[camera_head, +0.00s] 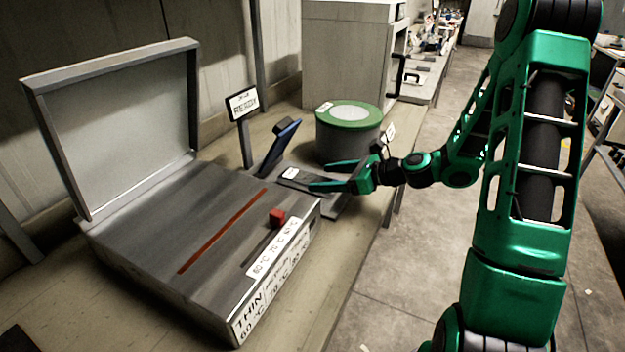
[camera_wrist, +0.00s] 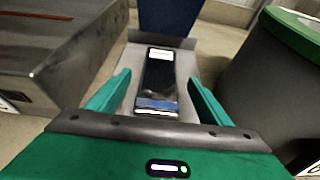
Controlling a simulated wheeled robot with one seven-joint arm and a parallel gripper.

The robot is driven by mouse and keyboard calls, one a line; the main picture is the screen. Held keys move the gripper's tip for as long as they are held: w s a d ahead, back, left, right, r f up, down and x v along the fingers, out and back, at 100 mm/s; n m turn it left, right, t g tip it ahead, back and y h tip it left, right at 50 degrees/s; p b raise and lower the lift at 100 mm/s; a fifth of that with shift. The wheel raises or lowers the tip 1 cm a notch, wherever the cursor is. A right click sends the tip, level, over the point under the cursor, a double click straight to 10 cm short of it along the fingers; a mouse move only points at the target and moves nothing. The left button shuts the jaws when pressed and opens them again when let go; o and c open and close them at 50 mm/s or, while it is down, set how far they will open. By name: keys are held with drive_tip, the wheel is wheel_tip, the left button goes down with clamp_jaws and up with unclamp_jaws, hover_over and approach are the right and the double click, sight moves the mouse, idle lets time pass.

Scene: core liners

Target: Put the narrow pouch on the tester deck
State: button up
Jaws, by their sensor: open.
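A narrow dark pouch-like item (camera_wrist: 157,80) with pale ends lies flat on a grey plate (camera_wrist: 207,63), which looks like the tester deck. In the head view the item (camera_head: 291,174) shows as a small dark strip with a white mark on the plate (camera_head: 325,204). A blue upright panel (camera_wrist: 168,14) stands at the plate's far end; it leans back in the head view (camera_head: 279,146). My gripper (camera_wrist: 159,77) is open, with one finger on each side of the item and visible gaps. In the head view my gripper (camera_head: 317,176) is low over the plate.
A metal sealer-like box (camera_head: 215,235) with a raised lid (camera_head: 120,125), red strip and red slider stands left of the plate. A READY sign (camera_head: 243,103) stands behind. A green-rimmed grey drum (camera_head: 347,138) stands close on the right. The floor aisle (camera_head: 400,270) is clear.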

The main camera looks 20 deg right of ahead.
drive_tip(key=v, duration=0.5)
drive_tip(key=shift+s+d+r, duration=0.1)
drive_tip(key=shift+s+d, duration=0.1)
idle(0.3)
